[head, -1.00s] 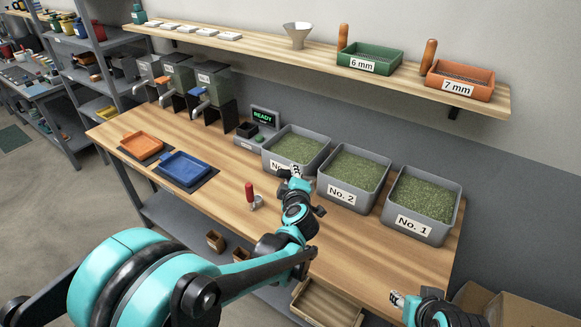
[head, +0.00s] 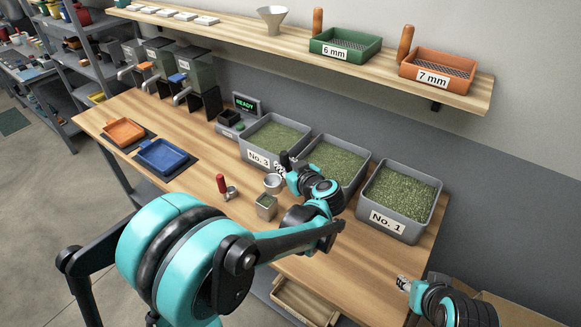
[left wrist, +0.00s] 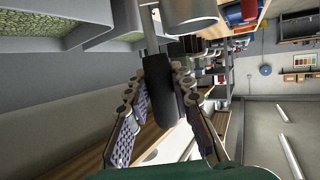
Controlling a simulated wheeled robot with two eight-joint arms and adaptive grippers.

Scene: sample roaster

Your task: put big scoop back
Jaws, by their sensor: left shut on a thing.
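My left gripper (head: 287,168) is shut on the black handle of the big scoop, in front of bins No. 3 and No. 2. The scoop's silver cup (head: 273,183) hangs at the left of the gripper, seemingly above the table. In the left wrist view, the black handle (left wrist: 158,88) lies between the fingers (left wrist: 155,105), with the silver cup (left wrist: 188,14) at the top. Whether the cup holds anything is hidden. My right gripper (head: 403,284) is at the lower right, too small to judge.
A small square metal cup (head: 266,206) and a red-handled tool (head: 222,186) stand on the table (head: 185,195). Bins No. 3 (head: 259,160), No. 2 and No. 1 (head: 388,220) line the back. Orange (head: 123,132) and blue (head: 163,155) trays lie left.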

